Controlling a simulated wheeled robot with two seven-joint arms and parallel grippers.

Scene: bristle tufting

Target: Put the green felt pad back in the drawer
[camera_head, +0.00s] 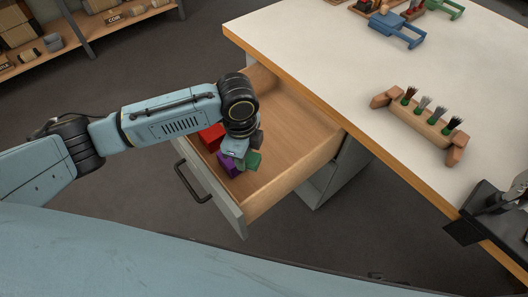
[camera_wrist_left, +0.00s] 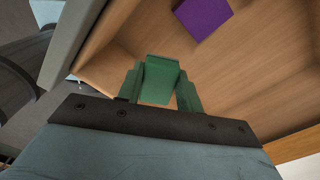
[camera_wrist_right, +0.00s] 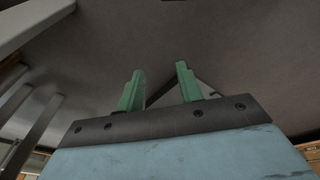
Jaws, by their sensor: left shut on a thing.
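The green felt pad (camera_wrist_left: 161,78) is between the fingers of my left gripper (camera_wrist_left: 160,92), which is shut on it. The head view shows the pad (camera_head: 253,161) low inside the open drawer (camera_head: 290,125), near its front. I cannot tell whether it touches the drawer floor. A purple pad (camera_head: 228,164) lies beside it and also shows in the left wrist view (camera_wrist_left: 203,14). A red pad (camera_head: 211,137) lies farther left in the drawer, partly hidden by my arm. My right gripper (camera_wrist_right: 158,88) is open and empty above the grey floor.
The drawer's front panel with a black handle (camera_head: 193,184) stands out from the white bench (camera_head: 320,50). A wooden rack (camera_head: 425,123) with several bristle tufts and a blue tool (camera_head: 397,29) are on the bench. The drawer's rear right is bare. Shelves (camera_head: 95,28) stand at upper left.

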